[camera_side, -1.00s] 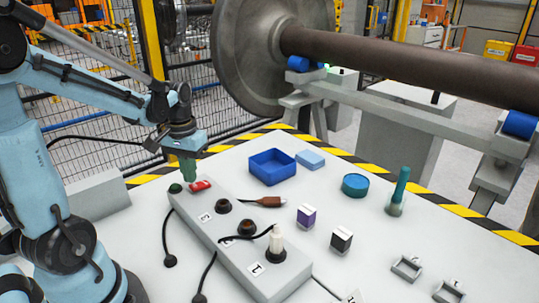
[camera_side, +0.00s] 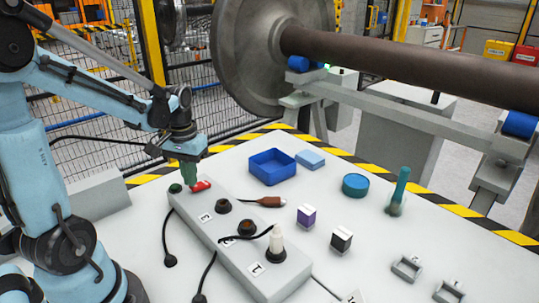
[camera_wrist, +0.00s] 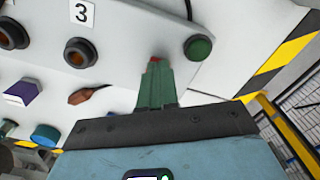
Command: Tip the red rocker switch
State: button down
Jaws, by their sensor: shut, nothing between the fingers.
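The red rocker switch (camera_side: 203,186) sits at the far end of the grey panel box (camera_side: 222,232), beside a green round button (camera_side: 175,188). My gripper (camera_side: 190,182) is shut and empty, with its green fingers pointing down at the switch. The fingertips overlap the switch's left part in the side view; I cannot tell for sure whether they touch it. In the wrist view the shut fingers (camera_wrist: 155,75) cover most of the switch, and only a small red bit (camera_wrist: 154,59) shows at their tips. The green button (camera_wrist: 198,47) is right of them.
A blue tray (camera_side: 272,167), a blue round lid (camera_side: 355,185), a purple block (camera_side: 306,216) and a black block (camera_side: 341,240) stand on the table. Cables lie in front of the panel.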

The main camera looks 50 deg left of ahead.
jog(key=shift+f, duration=0.55)
jog(key=shift+r, duration=3.55)
jog(key=shift+d, duration=0.1)
jog(key=w+d+m+t, duration=0.1)
jog(key=d+m+t, duration=0.5)
jog(key=d, duration=1)
jog(key=shift+r+t, duration=0.2)
jog(key=shift+t, duration=0.4)
jog(key=c, duration=1.8)
grip_release()
jog(key=shift+a, duration=0.1)
